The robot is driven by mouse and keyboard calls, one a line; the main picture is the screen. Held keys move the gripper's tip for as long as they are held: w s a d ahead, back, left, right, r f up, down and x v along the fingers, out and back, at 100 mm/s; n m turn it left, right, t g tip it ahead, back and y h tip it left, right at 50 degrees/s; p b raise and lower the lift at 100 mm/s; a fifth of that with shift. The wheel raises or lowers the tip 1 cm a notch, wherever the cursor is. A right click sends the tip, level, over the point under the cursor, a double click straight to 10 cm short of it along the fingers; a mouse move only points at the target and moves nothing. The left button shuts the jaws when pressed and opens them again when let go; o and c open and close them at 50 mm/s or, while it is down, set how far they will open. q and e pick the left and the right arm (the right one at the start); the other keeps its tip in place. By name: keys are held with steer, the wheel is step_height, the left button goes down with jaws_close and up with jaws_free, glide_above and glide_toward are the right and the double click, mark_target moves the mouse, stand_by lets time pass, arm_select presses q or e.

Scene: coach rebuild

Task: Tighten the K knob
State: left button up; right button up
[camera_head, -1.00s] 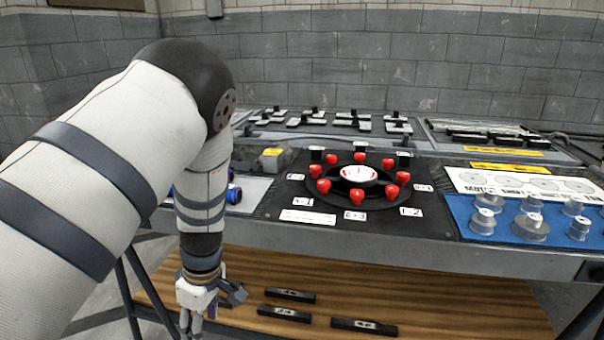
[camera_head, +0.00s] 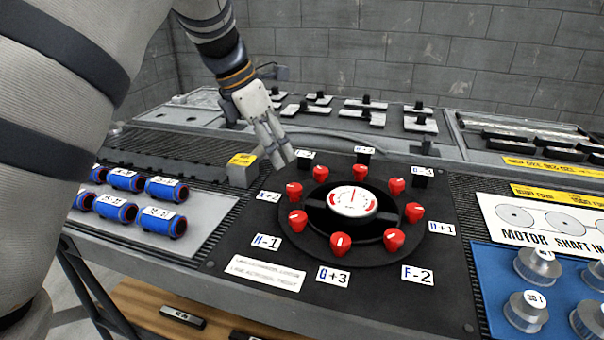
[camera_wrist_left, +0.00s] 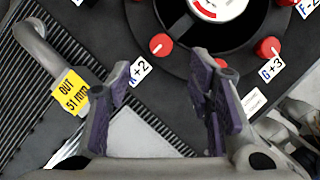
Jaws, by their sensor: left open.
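The K knob (camera_head: 294,190) is a small red knob with a white pointer line, on the left side of a black round dial plate (camera_head: 330,245). Its white label K+2 (camera_head: 268,196) lies just left of it. In the left wrist view the K knob (camera_wrist_left: 161,44) is beyond the fingertips, roughly in line with the gap, near its label (camera_wrist_left: 139,71). My left gripper (camera_head: 284,158) points down above and behind the K knob, apart from it. In the left wrist view its purple-padded fingers (camera_wrist_left: 163,72) are open and empty. My right gripper is not in view.
Several other red knobs, such as the G knob (camera_head: 341,243), ring the dial around a white gauge (camera_head: 353,202). A grey block with a yellow label (camera_head: 242,160) stands left of the dial. Blue cylinders (camera_head: 163,221) lie further left. Metal pulleys (camera_head: 538,266) stand at right.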

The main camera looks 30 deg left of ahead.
mark_target(294, 187)
arm_select(q)
steer(key=x, duration=1)
steer(key=shift+s+f+b, duration=0.15)
steer(key=shift+s+b, duration=0.05)
steer(key=shift+b, duration=0.1)
jaws_close()
